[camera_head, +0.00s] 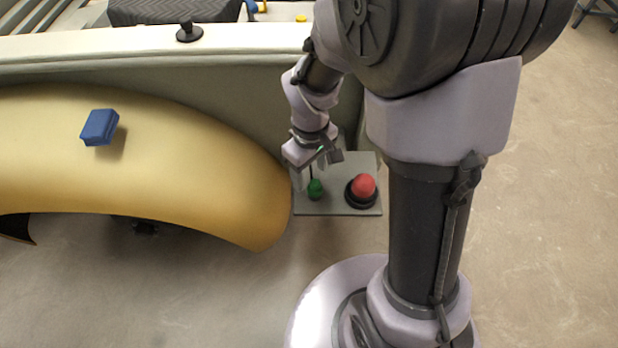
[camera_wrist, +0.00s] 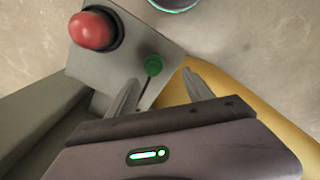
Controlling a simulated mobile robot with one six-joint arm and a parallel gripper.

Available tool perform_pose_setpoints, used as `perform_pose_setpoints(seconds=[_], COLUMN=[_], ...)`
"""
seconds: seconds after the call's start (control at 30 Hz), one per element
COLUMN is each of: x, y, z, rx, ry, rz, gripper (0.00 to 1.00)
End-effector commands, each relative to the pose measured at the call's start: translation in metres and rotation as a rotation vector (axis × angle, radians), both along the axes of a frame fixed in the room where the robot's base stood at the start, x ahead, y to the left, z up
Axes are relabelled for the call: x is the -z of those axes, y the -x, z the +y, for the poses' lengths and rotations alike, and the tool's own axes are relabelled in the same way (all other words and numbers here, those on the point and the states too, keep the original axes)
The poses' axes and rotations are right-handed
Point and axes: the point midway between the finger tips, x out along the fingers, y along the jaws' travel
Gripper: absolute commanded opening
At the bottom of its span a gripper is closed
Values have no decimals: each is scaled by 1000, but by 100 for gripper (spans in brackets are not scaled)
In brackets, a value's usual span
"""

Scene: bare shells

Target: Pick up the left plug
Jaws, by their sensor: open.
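The left plug looks like a small green knob (camera_head: 316,189) on a grey panel (camera_head: 334,206). It also shows in the wrist view (camera_wrist: 153,66), just ahead of and between my fingertips. A larger red knob (camera_head: 363,186) in a dark ring sits to its right on the same panel; it also shows in the wrist view (camera_wrist: 92,29). My gripper (camera_head: 312,168) is open and empty, pointing down just above the green knob. In the wrist view the two fingers (camera_wrist: 160,82) stand apart. I cannot tell whether a fingertip touches the green knob.
A yellow curved shell (camera_head: 200,170) lies close to the panel's left side, with a blue block (camera_head: 98,127) on it. A pale ledge (camera_head: 120,45) runs behind, with a black knob (camera_head: 189,33) and a dark textured item (camera_head: 170,10). Bare floor (camera_head: 180,290) is free in front.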

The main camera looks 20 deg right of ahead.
Motion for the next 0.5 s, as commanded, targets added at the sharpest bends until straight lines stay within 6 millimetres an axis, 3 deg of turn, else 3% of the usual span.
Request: perform_pose_setpoints(seconds=[0.17,0.4,0.5], x=[17,62,63], y=[0,-3,-4], z=[-1,-7,-7], rx=[2,2,2], ry=[0,0,0], rz=[0,1,-1], gripper=[60,60,60])
